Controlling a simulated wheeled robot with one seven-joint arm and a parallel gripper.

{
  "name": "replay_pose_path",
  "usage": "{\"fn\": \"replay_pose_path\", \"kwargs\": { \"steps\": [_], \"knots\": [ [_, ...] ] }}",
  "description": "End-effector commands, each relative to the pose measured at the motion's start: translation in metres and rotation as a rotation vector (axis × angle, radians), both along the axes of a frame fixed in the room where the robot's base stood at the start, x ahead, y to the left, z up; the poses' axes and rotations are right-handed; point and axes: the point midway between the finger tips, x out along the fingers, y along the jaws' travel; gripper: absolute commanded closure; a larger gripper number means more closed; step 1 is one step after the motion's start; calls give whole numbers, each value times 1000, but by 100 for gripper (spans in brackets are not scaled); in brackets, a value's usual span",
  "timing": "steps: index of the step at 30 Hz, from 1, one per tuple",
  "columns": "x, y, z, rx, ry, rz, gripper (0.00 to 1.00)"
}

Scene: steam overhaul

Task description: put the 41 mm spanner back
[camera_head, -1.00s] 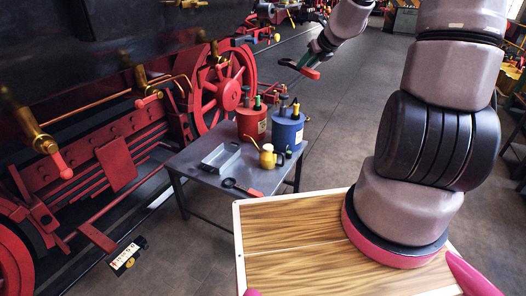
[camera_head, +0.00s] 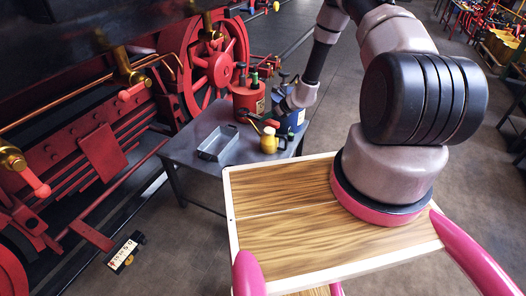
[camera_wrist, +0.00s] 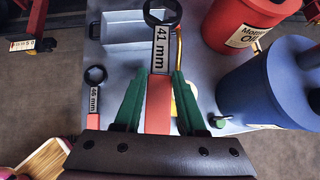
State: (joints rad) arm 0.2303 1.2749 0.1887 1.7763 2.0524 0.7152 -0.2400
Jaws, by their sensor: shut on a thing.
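The 41 mm spanner (camera_wrist: 161,48) is in my gripper (camera_wrist: 160,78), with its red handle between the two green fingers. Its dark ring end points away from my wrist, over the grey metal tray on the table in the wrist view. In the head view the held spanner (camera_head: 271,123) is above the table beside the blue can, partly hidden by my arm. A second spanner marked 46 mm (camera_wrist: 94,98) lies on the table, left of the held one in the wrist view.
The grey table (camera_head: 184,151) bears the open metal tray (camera_head: 218,142), a yellow oil can (camera_head: 270,141), a red can (camera_head: 247,98) and a blue can (camera_head: 297,117). The cans stand close to my gripper's right in the wrist view. A red-wheeled locomotive (camera_head: 216,62) flanks the table's left.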

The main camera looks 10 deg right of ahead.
Motion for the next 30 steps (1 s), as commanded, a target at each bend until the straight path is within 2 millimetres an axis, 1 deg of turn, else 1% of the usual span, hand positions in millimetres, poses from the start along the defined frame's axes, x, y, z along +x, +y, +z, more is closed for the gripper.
{"fn": "replay_pose_path", "kwargs": {
  "steps": [1, 3, 6, 9, 12, 15, 20, 30],
  "knots": [
    [-11, 7, -29, 3, 5, 26, 100],
    [-23, 14, -60, 2, 6, 61, 100],
    [-40, 22, -95, 1, 3, 101, 100],
    [-54, 27, -119, 1, 1, 132, 100],
    [-62, 30, -133, 0, -1, 150, 100],
    [-66, 32, -140, -1, -1, 159, 100],
    [-66, 32, -147, 0, -2, 159, 100],
    [-66, 32, -175, 1, -1, 156, 100]
  ]
}}
